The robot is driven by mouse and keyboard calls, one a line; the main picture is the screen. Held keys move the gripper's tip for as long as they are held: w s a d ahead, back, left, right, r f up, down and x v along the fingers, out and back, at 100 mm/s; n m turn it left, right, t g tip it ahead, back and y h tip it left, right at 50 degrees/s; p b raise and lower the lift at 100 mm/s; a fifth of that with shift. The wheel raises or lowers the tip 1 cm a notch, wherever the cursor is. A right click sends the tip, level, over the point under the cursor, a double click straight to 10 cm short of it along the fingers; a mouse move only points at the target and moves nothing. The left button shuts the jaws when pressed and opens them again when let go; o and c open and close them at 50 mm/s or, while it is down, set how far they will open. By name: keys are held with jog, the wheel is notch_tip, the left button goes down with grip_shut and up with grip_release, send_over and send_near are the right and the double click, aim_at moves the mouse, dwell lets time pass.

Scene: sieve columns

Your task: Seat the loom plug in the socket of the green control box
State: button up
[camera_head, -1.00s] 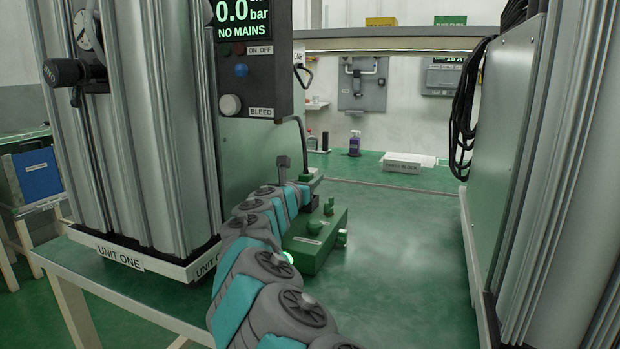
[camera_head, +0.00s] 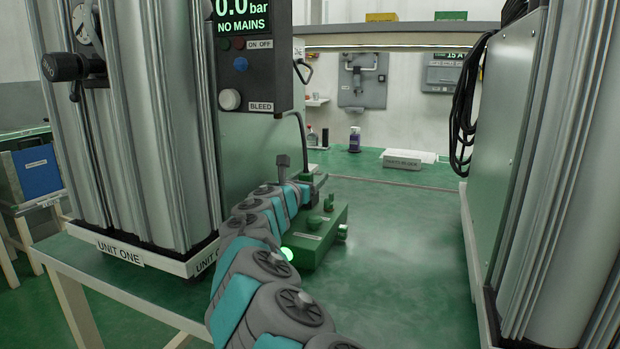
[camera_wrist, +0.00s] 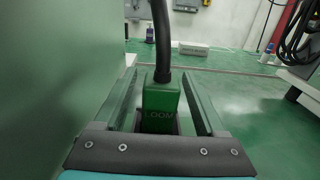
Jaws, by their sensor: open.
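The loom plug (camera_wrist: 160,100) is a green block lettered LOOM, with a thick black cable rising from its top. In the wrist view it stands between the two long fingers of my gripper (camera_wrist: 163,85), which are open on either side of it; gaps show beside it. The plug's lower end is hidden behind my wrist. In the head view my gripper (camera_head: 312,184) is beyond a green box (camera_head: 318,236) with knobs, low on the bench, beside the unit at left. The cable (camera_head: 302,132) comes down there. I cannot make out a socket on the box.
Unit one (camera_head: 150,130) stands close at left, with a dark panel (camera_head: 250,60) reading NO MAINS. Another tall metal unit (camera_head: 560,180) stands at right with black cables (camera_head: 465,110) hanging. The green bench (camera_head: 410,260) between them is clear. A white block (camera_head: 408,160) lies at the back.

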jog(key=shift+v, duration=3.85)
